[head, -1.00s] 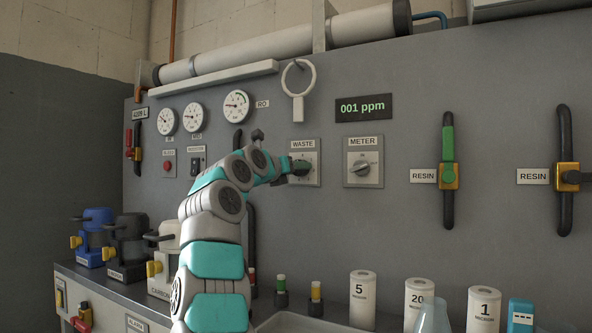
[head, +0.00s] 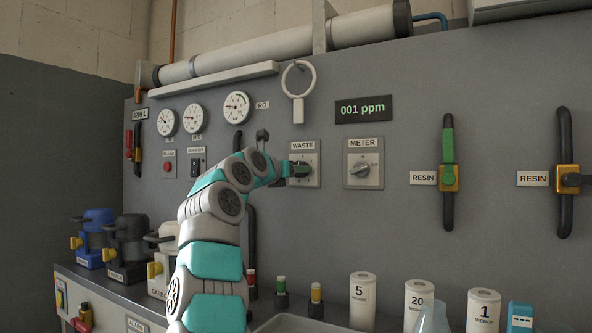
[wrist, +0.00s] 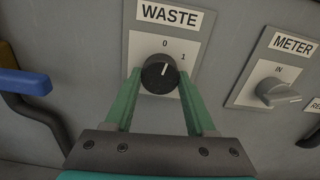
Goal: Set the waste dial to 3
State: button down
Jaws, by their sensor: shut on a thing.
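The waste dial is a black round knob (wrist: 161,73) with a white pointer line, on a pale plate (wrist: 196,25) labelled WASTE. In the wrist view the pointer aims up, close to the 0 and a little to its right. The 1 shows at the upper right; any other numbers are hidden. My gripper (wrist: 159,82) is shut on the knob, with one green finger on each side. In the head view my gripper (head: 298,170) reaches the waste plate (head: 312,149) from the left and covers much of the dial.
The METER plate with its grey knob (head: 361,170) is just right of the waste plate. A ring-handled tag (head: 298,108) hangs above. White cartridges (head: 363,300) and a tray stand on the counter below.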

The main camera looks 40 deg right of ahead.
jog(key=shift+r+m+p, duration=0.15)
jog(key=shift+m+p, duration=2.1)
jog(key=shift+m, duration=11.55)
jog(key=shift+c, duration=1.2)
grip_release()
